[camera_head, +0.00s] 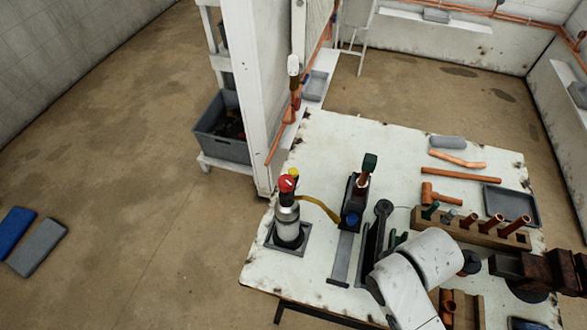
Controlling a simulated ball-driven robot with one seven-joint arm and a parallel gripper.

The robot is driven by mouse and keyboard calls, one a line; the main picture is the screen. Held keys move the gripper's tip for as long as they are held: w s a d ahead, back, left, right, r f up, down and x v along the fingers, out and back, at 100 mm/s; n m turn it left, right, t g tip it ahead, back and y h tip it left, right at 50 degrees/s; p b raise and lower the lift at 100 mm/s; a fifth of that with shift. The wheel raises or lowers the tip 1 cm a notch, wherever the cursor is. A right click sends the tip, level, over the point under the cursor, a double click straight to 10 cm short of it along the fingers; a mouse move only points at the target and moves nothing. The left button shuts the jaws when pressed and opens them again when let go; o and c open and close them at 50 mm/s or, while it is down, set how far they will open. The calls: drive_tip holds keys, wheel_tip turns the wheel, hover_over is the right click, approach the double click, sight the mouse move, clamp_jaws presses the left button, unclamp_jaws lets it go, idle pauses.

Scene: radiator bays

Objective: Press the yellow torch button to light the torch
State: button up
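A grey gas cylinder (287,222) with a red cap (287,184) stands upright in a square grey holder at the table's left edge. A small yellow part (293,173) shows just behind the red cap; I cannot tell if it is the button. A yellow hose (320,205) runs from the cylinder to a dark upright device (356,190) with a copper tube, a green top and a blue knob, perhaps the torch. No flame shows. My white arm reaches over the table's front from the bottom edge. I cannot make out my gripper.
The white table (330,150) carries a wooden rack (460,231) with copper and green pieces, a grey tray (512,205), copper pipes and a brown vise (540,268). A white post stands behind the cylinder. Open floor lies left, with blue and grey pads (38,247).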

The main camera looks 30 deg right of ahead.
clamp_jaws()
idle(1.4)
